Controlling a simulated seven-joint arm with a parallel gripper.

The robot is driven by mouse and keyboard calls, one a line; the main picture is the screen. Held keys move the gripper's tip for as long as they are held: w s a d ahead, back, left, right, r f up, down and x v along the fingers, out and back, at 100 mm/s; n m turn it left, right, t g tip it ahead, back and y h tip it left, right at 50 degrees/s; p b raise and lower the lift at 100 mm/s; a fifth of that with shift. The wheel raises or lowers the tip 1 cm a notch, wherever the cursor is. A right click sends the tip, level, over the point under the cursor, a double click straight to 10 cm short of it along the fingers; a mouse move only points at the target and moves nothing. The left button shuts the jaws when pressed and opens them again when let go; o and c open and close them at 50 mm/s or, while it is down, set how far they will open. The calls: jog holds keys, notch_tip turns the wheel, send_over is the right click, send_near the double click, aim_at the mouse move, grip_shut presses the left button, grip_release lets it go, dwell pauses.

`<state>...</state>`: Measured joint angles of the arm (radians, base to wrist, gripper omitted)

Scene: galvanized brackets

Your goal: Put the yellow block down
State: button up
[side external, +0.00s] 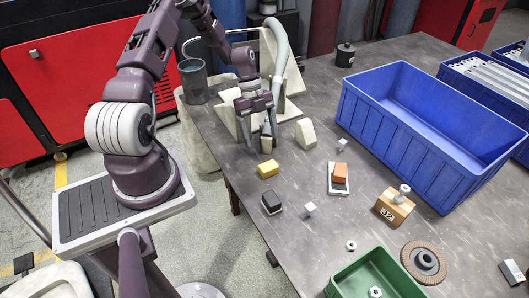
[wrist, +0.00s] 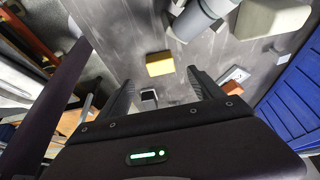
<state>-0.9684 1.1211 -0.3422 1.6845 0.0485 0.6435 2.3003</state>
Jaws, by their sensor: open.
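The yellow block (side external: 268,169) lies on the grey table (side external: 240,200) near its left edge, in front of my gripper in the side view. My gripper (side external: 260,145) is above the table behind the block, with its fingers apart and nothing seen between them. In the wrist view the yellow block (wrist: 160,64) lies beyond and between the fingertips of my gripper (wrist: 160,80), clear of both fingers.
A black block (side external: 272,203) and an orange block (side external: 340,173) on a pad lie nearby. A large blue bin (side external: 375,112) is at right and a green tray (side external: 345,283) at front.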

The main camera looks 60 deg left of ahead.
jog(key=s+d+r+n+y, duration=0.1)
jog(key=d+r+n+y, duration=0.3)
jog(key=r, duration=0.8)
jog(key=s+d+r+n, duration=0.1)
jog(key=d+r+n, duration=0.3)
jog(key=r, duration=0.7)
jog(key=s+d+r+n+t, duration=0.2)
jog(key=s+d+r+n, duration=0.3)
jog(key=s, duration=0.3)
jog(key=s+d+r+n+t, duration=0.3)
jog(key=s+d+r+n, duration=0.2)
jog(key=s+d, duration=0.3)
jog(key=shift+s+d+t+y, duration=0.15)
jog(key=shift+s+t+y, duration=0.15)
jog(key=shift+s, duration=0.4)
